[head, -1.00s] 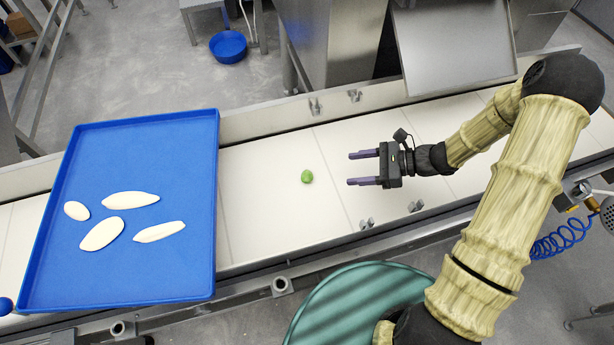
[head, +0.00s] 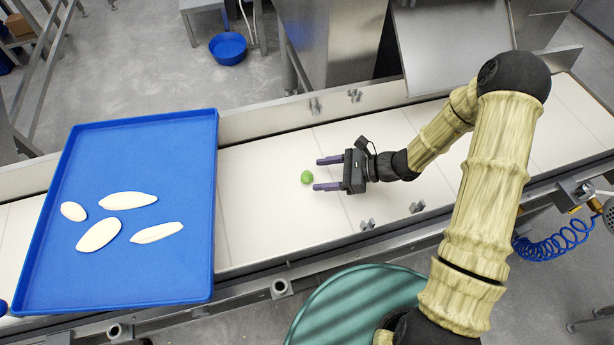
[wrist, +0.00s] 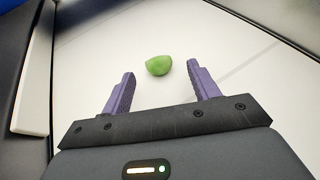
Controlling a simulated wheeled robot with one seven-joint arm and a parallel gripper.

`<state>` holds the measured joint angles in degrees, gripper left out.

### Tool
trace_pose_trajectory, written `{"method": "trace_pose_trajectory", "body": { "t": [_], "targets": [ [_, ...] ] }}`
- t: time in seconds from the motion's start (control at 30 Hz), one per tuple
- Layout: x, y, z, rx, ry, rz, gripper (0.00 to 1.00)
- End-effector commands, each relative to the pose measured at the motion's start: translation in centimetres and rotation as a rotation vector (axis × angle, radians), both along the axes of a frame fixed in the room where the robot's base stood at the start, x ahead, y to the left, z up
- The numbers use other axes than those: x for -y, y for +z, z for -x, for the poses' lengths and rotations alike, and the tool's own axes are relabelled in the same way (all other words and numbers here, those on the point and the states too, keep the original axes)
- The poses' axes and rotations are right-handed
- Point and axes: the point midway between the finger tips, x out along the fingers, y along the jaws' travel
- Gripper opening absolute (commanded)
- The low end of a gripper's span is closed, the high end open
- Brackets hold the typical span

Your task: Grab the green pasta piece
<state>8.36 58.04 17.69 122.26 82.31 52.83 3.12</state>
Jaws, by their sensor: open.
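The small green pasta piece (head: 307,177) lies on the white conveyor belt, right of the blue tray. My gripper (head: 316,174) is open and empty, its two purple fingers pointing left at the piece. In the head view the piece is at the fingertips, roughly level with the gap between them. In the wrist view the green piece (wrist: 159,65) sits just beyond the fingertips of my gripper (wrist: 161,76), in line with the gap and apart from both fingers.
A blue tray (head: 190,255) with several pale oval pasta pieces (head: 98,234) stands on the left part of the belt (head: 262,230). Metal rails with small brackets (head: 367,225) run along both belt edges. The belt around the green piece is clear.

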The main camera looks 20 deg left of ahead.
Motion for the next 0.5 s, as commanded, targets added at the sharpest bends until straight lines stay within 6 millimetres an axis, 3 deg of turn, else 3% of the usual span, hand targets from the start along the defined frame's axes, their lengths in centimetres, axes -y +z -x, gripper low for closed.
{"method": "trace_pose_trajectory", "body": {
  "t": [0.2,0.5],
  "targets": [
    [-2.6,-1.2,0.6,-0.001,0.002,0.001,0.61],
    [-2.7,-1.2,0.6,0.000,0.000,0.001,0.61]
  ]
}}
